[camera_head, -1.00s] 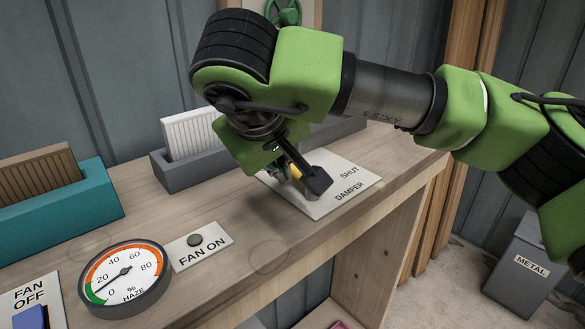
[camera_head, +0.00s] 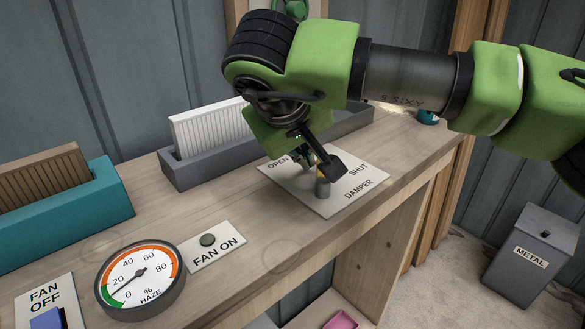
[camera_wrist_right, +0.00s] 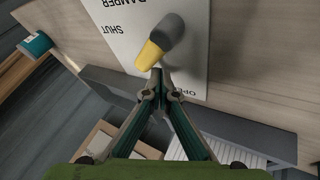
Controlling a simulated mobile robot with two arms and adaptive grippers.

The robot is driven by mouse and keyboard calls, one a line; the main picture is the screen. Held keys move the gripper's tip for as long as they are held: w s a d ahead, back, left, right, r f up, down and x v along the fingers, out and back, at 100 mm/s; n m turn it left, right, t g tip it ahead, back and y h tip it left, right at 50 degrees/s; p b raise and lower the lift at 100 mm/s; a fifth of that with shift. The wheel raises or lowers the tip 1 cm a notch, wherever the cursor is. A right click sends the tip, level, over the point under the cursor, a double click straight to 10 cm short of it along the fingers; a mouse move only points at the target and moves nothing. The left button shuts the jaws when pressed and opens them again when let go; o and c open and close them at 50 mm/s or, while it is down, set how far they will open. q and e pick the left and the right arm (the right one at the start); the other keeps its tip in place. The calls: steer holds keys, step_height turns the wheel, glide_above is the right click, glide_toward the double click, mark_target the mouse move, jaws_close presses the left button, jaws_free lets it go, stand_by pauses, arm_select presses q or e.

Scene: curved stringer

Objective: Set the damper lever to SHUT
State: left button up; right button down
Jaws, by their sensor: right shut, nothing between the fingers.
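The damper plate (camera_head: 342,200) is a white panel on the wooden bench, marked OPEN at its left and SHUT at its right. Its lever has a grey part (camera_head: 322,188) and a yellow part, clearer in the wrist view (camera_wrist_right: 150,57). There, the yellow end lies between the OPEN and SHUT labels, just beyond my fingertips. My right gripper (camera_head: 318,166) is shut and empty over the plate, partly hiding the lever. In the wrist view its fingertips (camera_wrist_right: 158,82) are close to the yellow end; I cannot tell if they touch. My left gripper is not in view.
A grey tray (camera_head: 195,175) with a white filter (camera_head: 210,128) stands behind the plate. A teal tray (camera_head: 105,205), haze gauge (camera_head: 140,278) and FAN ON button (camera_head: 207,240) are to the left. A METAL bin (camera_head: 530,262) stands on the floor at right.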

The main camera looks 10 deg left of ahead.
steer(key=shift+w+d, duration=0.55)
steer(key=shift+d, duration=0.25)
stand_by(1.2)
steer(key=v, duration=1.2)
